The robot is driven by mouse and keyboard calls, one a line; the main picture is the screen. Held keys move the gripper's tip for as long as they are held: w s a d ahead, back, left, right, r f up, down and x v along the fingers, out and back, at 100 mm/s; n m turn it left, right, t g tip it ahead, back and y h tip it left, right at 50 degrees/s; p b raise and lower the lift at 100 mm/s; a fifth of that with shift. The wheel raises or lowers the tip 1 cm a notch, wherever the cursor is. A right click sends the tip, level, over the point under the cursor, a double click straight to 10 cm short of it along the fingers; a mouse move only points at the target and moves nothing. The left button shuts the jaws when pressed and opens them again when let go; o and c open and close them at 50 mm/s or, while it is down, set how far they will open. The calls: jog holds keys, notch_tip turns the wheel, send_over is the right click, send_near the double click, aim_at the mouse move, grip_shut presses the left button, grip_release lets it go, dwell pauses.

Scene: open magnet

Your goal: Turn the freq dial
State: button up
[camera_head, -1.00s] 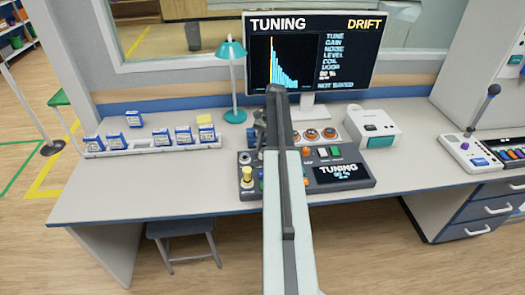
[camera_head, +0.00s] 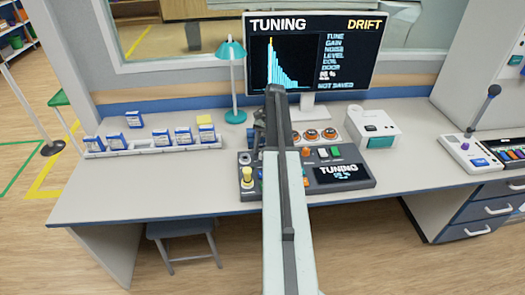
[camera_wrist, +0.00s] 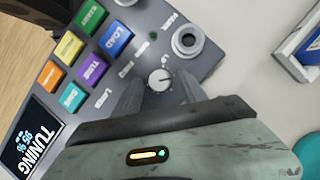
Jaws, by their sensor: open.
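The console (camera_head: 243,207) is a dark grey panel on the desk, partly hidden by my arm in the head view. In the wrist view a small round light-grey dial (camera_wrist: 160,80) with a pointer mark sits on the console (camera_wrist: 215,22). Lettering beside it is only partly legible, so I cannot be sure that it reads freq. My gripper (camera_wrist: 158,88) is open, with one finger on each side of the dial; contact is unclear. In the head view my gripper (camera_head: 260,135) is mostly behind my arm. The console screen (camera_wrist: 30,140) reads TUNING and about 95 %.
Coloured buttons (camera_wrist: 92,67) and a round socket-like knob (camera_wrist: 187,40) lie close to the dial. The monitor (camera_head: 310,50) shows TUNING and DRIFT. A teal lamp (camera_head: 233,80), a rack of blue-white boxes (camera_head: 150,150) and a white device (camera_head: 372,125) stand around the console.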

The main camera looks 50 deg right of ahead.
jog(key=p+v, duration=0.7)
jog(key=shift+d+r, duration=0.2)
jog(key=shift+r, duration=0.15)
